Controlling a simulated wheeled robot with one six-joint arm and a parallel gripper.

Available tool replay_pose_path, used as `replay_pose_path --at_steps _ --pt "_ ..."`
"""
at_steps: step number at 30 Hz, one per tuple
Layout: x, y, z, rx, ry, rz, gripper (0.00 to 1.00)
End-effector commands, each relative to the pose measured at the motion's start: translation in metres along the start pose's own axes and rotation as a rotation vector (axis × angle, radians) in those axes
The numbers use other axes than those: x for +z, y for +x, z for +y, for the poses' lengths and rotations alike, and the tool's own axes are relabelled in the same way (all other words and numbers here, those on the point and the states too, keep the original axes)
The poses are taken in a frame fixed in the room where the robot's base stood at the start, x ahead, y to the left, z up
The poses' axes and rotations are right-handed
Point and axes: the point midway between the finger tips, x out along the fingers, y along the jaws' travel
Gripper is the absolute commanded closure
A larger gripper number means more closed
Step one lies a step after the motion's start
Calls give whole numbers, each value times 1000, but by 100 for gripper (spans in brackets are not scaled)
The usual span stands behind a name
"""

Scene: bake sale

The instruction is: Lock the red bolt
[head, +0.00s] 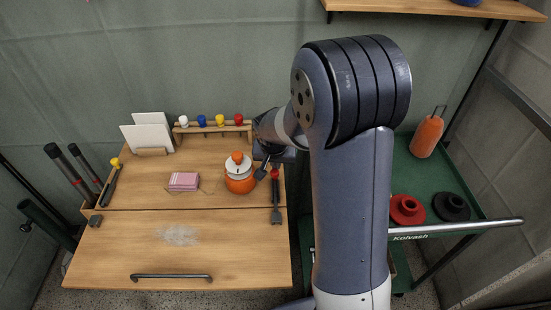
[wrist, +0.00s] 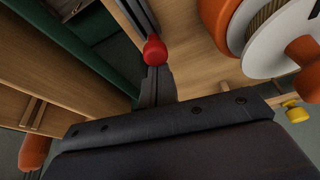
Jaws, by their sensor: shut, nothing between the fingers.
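The red bolt (head: 275,174) is a red knob on a dark rail along the right edge of the wooden desk. Its knob stands at the rail's back end, away from the dark block (head: 276,219) at the front end. In the wrist view the red knob (wrist: 155,50) shows at upper middle, on its dark rail. My gripper (head: 262,172) is shut and empty, just left of the red knob in the head view. I cannot tell whether it touches the knob. My arm partly hides the area behind it.
An orange jar (head: 240,183) with a white lid stands close left of my gripper. A yellow-knobbed bolt (head: 115,162) lies at the desk's left edge. Pink block (head: 184,181), cards (head: 150,134) and a knob rack (head: 212,128) are on the desk. A green cart (head: 400,170) stands right.

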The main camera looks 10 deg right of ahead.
Motion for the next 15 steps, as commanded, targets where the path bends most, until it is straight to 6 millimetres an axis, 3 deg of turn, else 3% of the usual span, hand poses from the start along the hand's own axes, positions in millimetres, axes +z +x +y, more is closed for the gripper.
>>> replay_pose_path --at_steps 15 --pt "2 -9 0 1 0 -4 100"
